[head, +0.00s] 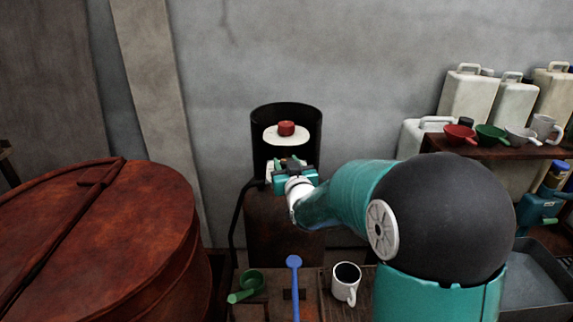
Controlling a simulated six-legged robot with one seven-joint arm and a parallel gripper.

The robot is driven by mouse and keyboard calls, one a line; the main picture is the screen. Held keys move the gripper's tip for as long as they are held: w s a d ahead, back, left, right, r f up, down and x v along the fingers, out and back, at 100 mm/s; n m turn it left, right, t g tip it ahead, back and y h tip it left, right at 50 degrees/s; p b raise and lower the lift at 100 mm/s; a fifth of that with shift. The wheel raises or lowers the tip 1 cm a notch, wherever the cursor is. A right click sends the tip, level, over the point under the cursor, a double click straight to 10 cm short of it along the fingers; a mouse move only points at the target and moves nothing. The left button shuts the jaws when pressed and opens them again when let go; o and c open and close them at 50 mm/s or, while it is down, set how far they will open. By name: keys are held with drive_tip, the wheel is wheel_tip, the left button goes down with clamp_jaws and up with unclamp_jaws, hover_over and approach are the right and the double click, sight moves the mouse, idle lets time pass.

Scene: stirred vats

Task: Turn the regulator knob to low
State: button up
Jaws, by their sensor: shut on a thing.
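A dark gas cylinder (268,222) stands against the wall with a black open collar (262,126) around its top. Inside the collar a red cap-like part (286,128) sits on a white rounded piece (287,140). My gripper (288,163) reaches in from the right at the front of the collar, below the white piece and apart from the red part. Its jaws are shut on a small part there, which seems to be the regulator knob. The fingers hide most of it, and its setting cannot be read.
A large rusty vat (110,215) fills the left. A low table in front bears a green scoop (249,284), a blue-handled tool (294,270) and a white mug (346,284). Jugs (470,95) and a shelf (495,147) with cups stand at right. A black hose runs left of the cylinder.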

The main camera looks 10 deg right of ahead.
drive_tip(key=m+g+h, duration=0.1)
drive_tip(key=m+h, duration=0.2)
drive_tip(key=h, duration=0.2)
drive_tip(key=m+g+h, duration=0.2)
drive_tip(key=m+h, duration=0.2)
drive_tip(key=h, duration=0.1)
drive_tip(key=shift+r, duration=0.15)
drive_tip(key=m+g+h, duration=0.4)
drive_tip(key=h, duration=0.1)
drive_tip(key=shift+d+g, duration=0.1)
drive_tip(key=shift+g, duration=0.2)
drive_tip(key=shift+d+m+g+h, duration=0.1)
drive_tip(key=shift+m+g+h, duration=1)
drive_tip(key=shift+m+g, duration=0.55)
drive_tip(key=shift+s, duration=0.1)
drive_tip(key=o, duration=1)
drive_tip(key=shift+s+a, duration=0.15)
drive_tip(key=shift+a, duration=0.3)
drive_tip(key=v, duration=1.3)
